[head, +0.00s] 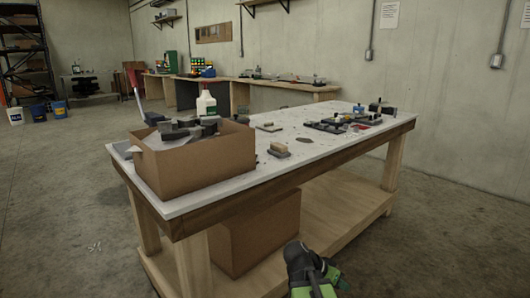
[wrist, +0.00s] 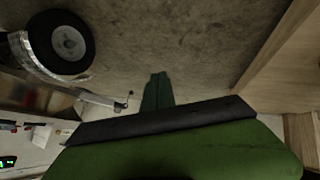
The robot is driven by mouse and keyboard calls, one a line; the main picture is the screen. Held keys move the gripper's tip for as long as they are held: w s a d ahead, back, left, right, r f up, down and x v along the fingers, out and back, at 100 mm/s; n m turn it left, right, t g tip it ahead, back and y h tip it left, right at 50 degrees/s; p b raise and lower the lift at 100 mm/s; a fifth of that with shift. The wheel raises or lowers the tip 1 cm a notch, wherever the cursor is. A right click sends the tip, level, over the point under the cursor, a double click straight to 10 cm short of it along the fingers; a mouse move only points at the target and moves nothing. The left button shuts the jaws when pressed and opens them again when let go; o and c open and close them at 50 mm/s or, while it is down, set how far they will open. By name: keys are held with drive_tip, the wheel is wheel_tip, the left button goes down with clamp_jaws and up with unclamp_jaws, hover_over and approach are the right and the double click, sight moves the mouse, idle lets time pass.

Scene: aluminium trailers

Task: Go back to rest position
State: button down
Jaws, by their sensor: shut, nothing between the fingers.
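My gripper (wrist: 158,78) shows in the wrist view as two dark green fingers side by side, closed together with nothing between them. They stand over bare concrete floor and touch nothing that I can see. In the head view, a black and green part of my arm shows at the bottom centre, low in front of the workbench (head: 340,154). The fingertips cannot be made out there.
An open cardboard box (head: 200,166) sits on the bench's near left corner; another box (head: 252,232) stands on its lower shelf. In the wrist view, a black wheel (wrist: 66,42) is upper left and a wooden panel (wrist: 280,70) is right.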

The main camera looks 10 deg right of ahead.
drive_tip(key=s+a+f+n+y, duration=0.1)
drive_tip(key=a+f+n+y, duration=0.2)
drive_tip(key=a, duration=0.4)
drive_tip(key=a+f+n+y, duration=0.1)
drive_tip(key=a+n+y, duration=0.2)
drive_tip(key=a+n, duration=0.3)
drive_tip(key=s+a+f+n+y, duration=0.1)
drive_tip(key=a+f+n+y, duration=0.2)
drive_tip(key=a, duration=0.6)
wheel_tip(320, 180, up, 39)
drive_tip(key=p, duration=3.8)
drive_tip(key=shift+w+d+f, duration=0.2)
drive_tip(key=shift+w, duration=0.05)
